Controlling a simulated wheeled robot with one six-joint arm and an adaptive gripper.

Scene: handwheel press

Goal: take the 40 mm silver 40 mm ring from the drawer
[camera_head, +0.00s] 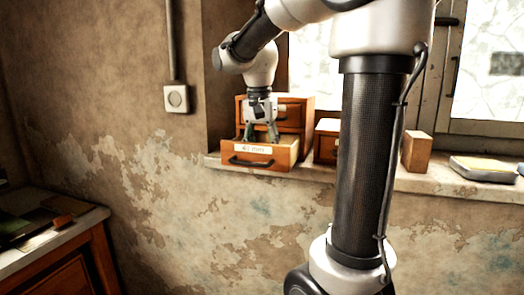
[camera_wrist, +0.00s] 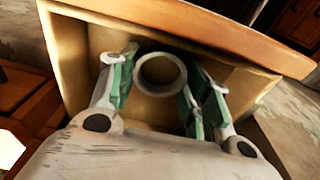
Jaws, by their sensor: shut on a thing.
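The silver ring (camera_wrist: 142,74) stands out as a pale round band between my green-padded fingers in the wrist view. My gripper (camera_wrist: 162,78) is shut on it, with pads at its left and right sides. The ring is inside the open wooden drawer (camera_head: 285,158), whose wall also shows in the wrist view (camera_wrist: 225,42). In the head view my gripper (camera_head: 261,134) reaches down into the drawer, and the ring is hidden there. I cannot tell whether the ring touches the drawer floor.
The drawer cabinet (camera_head: 305,106) stands on the window sill (camera_head: 440,184). A second small wooden box (camera_head: 326,143) and a wooden block (camera_head: 416,151) stand to the right. My own arm hides part of the sill. A bench (camera_head: 60,240) is at lower left.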

